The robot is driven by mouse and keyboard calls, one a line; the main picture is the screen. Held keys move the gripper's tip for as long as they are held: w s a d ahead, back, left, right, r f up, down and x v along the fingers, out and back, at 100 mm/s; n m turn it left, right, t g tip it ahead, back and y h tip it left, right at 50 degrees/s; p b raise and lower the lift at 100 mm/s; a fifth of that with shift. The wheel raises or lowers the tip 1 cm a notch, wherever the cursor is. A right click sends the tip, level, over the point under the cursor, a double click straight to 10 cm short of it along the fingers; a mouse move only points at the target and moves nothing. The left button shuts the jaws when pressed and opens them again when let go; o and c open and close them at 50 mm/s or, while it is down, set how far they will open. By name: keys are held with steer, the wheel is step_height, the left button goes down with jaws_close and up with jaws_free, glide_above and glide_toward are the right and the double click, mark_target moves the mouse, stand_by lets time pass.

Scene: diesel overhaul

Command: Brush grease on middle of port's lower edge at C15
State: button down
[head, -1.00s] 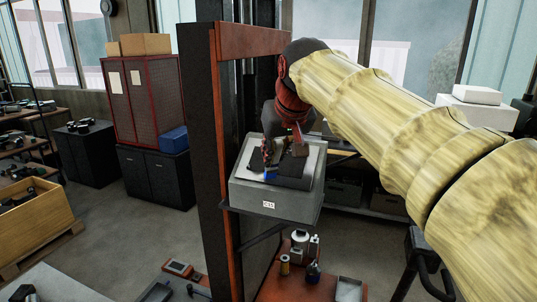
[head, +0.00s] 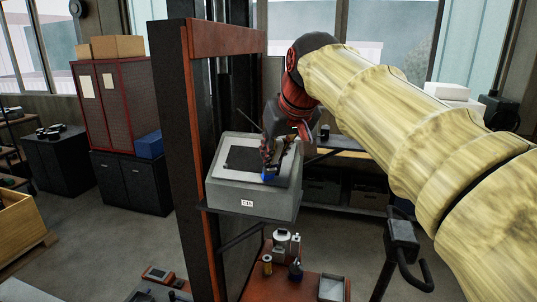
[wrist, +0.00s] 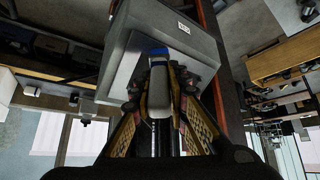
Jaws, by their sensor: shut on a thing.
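The grey block with the C15 label (head: 247,203) sits on a dark shelf on the upright frame. Its sloped top has a pale plate with a dark rectangular port area (head: 243,158). My gripper (head: 279,152) is over the right part of this plate, shut on a brush. The brush's blue part (head: 270,181) is low, by the plate's lower right; I cannot tell whether it touches. In the wrist view the brush's grey handle (wrist: 160,96) is between the fingers, with the blue band (wrist: 156,53) against the block (wrist: 134,28). The bristle tip is hidden.
The dark and orange upright frame (head: 176,130) stands just left of the block. A red cabinet (head: 116,105) stands behind at left. Open floor lies left of the frame.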

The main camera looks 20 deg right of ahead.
steer(key=s+d, duration=0.1)
steer(key=d, duration=0.1)
steer(key=shift+s+d+b, duration=0.35)
steer(key=shift+a, duration=0.1)
steer(key=w+a+p, duration=0.4)
steer(key=w+a, duration=0.6)
steer(key=a, duration=0.3)
steer(key=shift+a, duration=0.25)
stand_by(1.5)
steer(key=shift+s+r+p, duration=0.1)
steer(key=shift+p, duration=0.2)
steer(key=shift+s+a+r+p, duration=0.4)
steer(key=shift+s+r, duration=0.1)
steer(key=shift+r, duration=0.25)
steer(key=shift+s+a+r+p, duration=0.25)
steer(key=shift+s+r+p, duration=0.2)
steer(key=shift+r, duration=0.25)
steer(key=shift+s+a+r+p, duration=0.35)
steer(key=shift+s+r, duration=0.15)
steer(key=shift+r, duration=0.25)
steer(key=shift+w, duration=0.1)
